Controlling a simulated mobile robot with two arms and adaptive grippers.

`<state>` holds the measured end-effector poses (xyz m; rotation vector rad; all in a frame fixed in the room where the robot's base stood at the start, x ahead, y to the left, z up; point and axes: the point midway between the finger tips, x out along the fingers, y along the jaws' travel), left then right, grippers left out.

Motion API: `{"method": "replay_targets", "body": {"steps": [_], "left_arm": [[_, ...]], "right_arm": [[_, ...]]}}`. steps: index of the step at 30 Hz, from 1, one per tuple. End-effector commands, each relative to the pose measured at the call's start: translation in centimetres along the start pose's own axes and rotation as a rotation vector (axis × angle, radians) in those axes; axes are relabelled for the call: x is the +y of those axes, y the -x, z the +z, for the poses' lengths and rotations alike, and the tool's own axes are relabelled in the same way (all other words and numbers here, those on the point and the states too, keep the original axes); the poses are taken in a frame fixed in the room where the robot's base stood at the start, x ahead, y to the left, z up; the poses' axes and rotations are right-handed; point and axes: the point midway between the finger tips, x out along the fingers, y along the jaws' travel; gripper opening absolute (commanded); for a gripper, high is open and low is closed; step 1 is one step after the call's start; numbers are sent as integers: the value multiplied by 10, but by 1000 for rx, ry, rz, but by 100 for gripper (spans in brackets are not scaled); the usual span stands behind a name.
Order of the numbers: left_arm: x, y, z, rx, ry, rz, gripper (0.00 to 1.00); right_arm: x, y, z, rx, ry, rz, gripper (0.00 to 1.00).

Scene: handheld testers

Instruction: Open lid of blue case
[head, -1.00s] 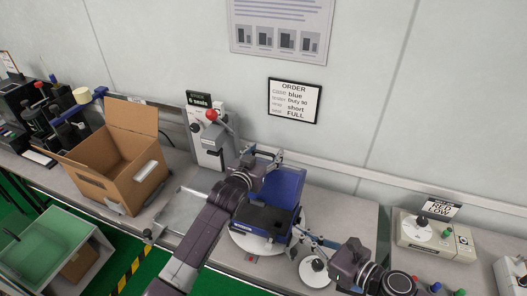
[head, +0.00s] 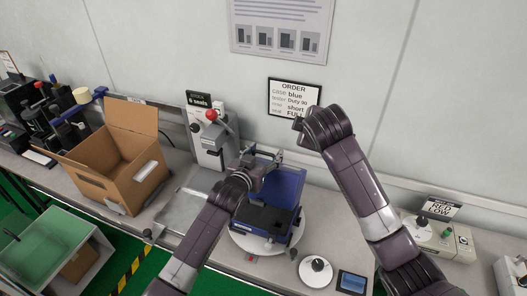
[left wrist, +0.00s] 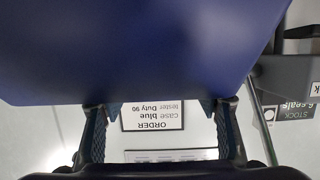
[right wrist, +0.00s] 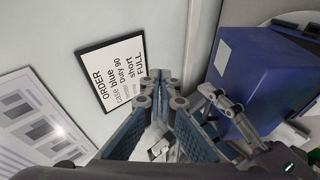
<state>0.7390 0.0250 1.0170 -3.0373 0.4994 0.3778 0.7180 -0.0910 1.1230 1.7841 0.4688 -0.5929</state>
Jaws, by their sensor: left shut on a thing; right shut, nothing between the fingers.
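The blue case (head: 264,219) sits on a white round plate (head: 297,240), its lid (head: 288,187) standing up at the back and its dark interior showing. My left gripper (head: 274,157) is at the top left edge of the lid, shut on it. In the left wrist view the lid (left wrist: 150,50) fills the top, with the fingertips (left wrist: 160,107) at its edge. My right gripper (head: 299,124) is raised by the wall, apart from the case. In the right wrist view its fingers (right wrist: 155,82) are together and empty, with the lid (right wrist: 262,75) to the right.
A press with a red knob (head: 212,116) stands left of the case, beyond a metal tray (head: 183,208). A cardboard box (head: 118,165) is further left. A round white piece (head: 315,270) and a blue-screened device (head: 352,282) lie front right. The order sign (head: 294,97) hangs behind.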

Motion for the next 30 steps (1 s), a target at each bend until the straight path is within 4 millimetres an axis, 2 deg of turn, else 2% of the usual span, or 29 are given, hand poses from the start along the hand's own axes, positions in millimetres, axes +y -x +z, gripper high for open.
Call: {"method": "replay_targets", "body": {"steps": [1,6,12,15,20,30], "left_arm": [[0,0,0,0,0,0,14],[0,0,1,-1,0,0,14],[0,0,1,-2,1,-1,14],[0,0,1,-2,1,-1,14],[0,0,1,-2,1,-1,14],[0,0,1,-2,1,-1,14]], "right_arm": [[-6,10,-22,17,-50,-71,0],[-37,46,-70,27,-162,-301,0],[-57,78,-96,14,-197,-445,0],[-62,81,-99,8,-202,-470,0],[-72,66,-100,6,-202,-477,0],[-104,1,-103,4,-201,-476,0]]}}
